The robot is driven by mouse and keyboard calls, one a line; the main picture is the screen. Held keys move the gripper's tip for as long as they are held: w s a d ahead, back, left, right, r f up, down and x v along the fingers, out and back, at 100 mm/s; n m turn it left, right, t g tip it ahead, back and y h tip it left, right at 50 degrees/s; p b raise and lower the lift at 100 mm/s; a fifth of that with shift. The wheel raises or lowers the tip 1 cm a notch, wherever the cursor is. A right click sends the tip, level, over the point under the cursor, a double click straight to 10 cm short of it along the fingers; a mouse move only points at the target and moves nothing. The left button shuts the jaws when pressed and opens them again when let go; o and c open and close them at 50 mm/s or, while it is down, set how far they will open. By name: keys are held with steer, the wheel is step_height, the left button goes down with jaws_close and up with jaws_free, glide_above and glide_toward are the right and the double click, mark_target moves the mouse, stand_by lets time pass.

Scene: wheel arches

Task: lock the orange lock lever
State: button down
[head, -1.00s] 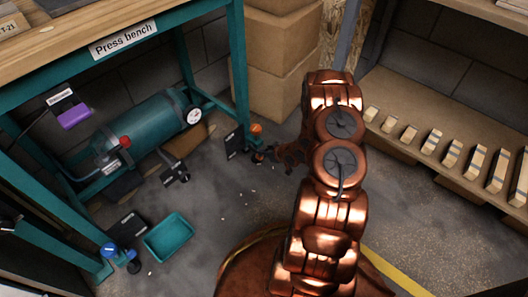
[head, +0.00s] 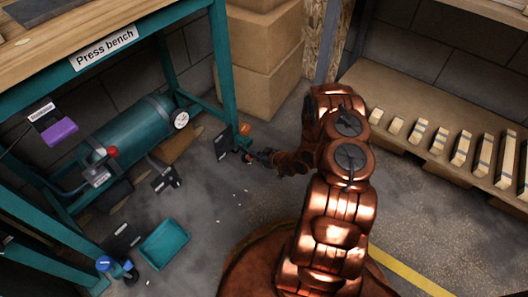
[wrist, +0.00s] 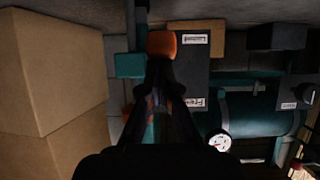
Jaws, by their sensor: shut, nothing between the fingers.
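The orange lock lever (head: 244,129) stands by the foot of the teal bench leg in the head view, next to a dark label plate (head: 224,144). In the wrist view the lever's orange end (wrist: 161,44) is at top centre, level with the upper label on the plate (wrist: 194,75). That label is upside down and hard to read; the lower one seems to say Free. My gripper (wrist: 161,66) is shut and empty, its fingertips just below the orange end in the picture. I cannot tell whether they touch. The fingers hide the lever's lower part.
The teal bench leg (head: 222,62) and teal tank (head: 130,138) stand close by. Cardboard boxes (head: 268,62) stack behind. A blue-handled valve (head: 116,268) and teal tray (head: 164,245) lie lower left. A pallet shelf with wooden blocks (head: 440,140) is right. Open floor lies between.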

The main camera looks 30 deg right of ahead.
steer(key=shift+a+f, duration=0.3)
steer(key=shift+f, duration=0.15)
steer(key=shift+r, duration=0.15)
steer(key=s+d+r+p, duration=0.3)
steer(key=s+r+p, duration=0.1)
steer(key=s+r, duration=0.5)
steer(key=shift+d+r+p, duration=0.25)
steer(key=shift+r+p, duration=0.15)
steer(key=shift+r, duration=0.1)
stand_by(0.4)
